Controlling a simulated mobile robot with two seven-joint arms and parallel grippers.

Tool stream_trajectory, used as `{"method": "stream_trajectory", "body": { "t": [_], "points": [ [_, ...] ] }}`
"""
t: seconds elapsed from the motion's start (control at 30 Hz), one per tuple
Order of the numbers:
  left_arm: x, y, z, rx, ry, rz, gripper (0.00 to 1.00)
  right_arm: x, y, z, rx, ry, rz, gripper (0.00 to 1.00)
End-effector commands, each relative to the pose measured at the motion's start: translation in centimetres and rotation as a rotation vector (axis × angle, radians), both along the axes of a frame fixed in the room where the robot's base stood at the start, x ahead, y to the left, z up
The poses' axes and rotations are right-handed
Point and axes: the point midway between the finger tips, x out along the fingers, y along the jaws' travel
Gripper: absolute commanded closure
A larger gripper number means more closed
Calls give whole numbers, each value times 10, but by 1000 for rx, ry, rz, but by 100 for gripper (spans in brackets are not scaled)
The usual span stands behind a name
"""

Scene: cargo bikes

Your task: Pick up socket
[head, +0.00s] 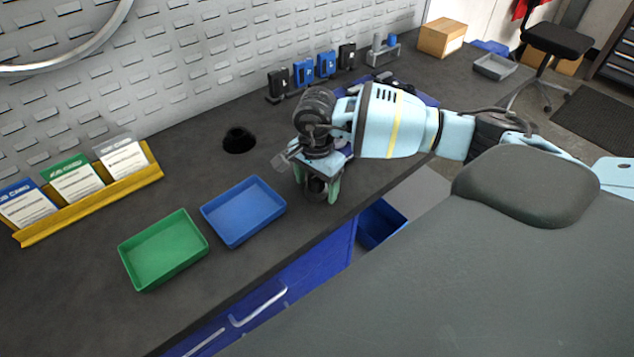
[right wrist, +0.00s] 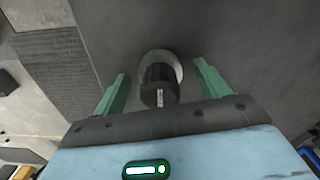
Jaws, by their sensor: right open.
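The socket (head: 317,186) shows as a small dark round piece between my right gripper's fingers in the head view, partly covered by the gripper. In the right wrist view a dark cylinder with a pale grey ring (right wrist: 160,78) lies between the fingers, with a gap on each side. My right gripper (head: 316,194) points down over the dark bench, right of the blue tray. Its two green fingers (right wrist: 161,72) are apart. Whether the socket touches the bench is hard to tell. My left gripper is not in view.
A blue tray (head: 238,217) and a green tray (head: 176,258) stand empty to the left. A black round piece (head: 239,138) lies behind. A yellow card rack (head: 95,205) and a row of small boxes (head: 303,73) stand along the wall. The bench's front edge is close.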

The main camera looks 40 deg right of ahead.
Motion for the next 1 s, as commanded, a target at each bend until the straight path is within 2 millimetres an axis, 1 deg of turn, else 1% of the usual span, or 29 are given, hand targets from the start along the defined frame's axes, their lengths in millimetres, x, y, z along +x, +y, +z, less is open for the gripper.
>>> {"method": "stream_trajectory", "body": {
  "t": [0.17, 0.2, 0.5, 0.57, 0.6, 0.87, 1.0],
  "points": [
    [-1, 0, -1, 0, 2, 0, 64, 0, 0, -1, 0, -1, 0, 26],
    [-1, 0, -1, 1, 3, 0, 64, 0, 0, -1, 0, -1, 0, 27],
    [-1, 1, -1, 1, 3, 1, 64, 0, 0, 0, 0, -1, 0, 66],
    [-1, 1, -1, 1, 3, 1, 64, 0, 0, 0, 0, -1, 0, 74],
    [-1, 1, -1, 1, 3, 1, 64, 0, 0, 0, 0, -1, 0, 76],
    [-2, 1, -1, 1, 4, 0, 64, 0, 0, 1, 1, -2, 0, 76],
    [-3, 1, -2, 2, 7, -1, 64, 1, 0, 8, 2, -3, 0, 76]
  ]
}}
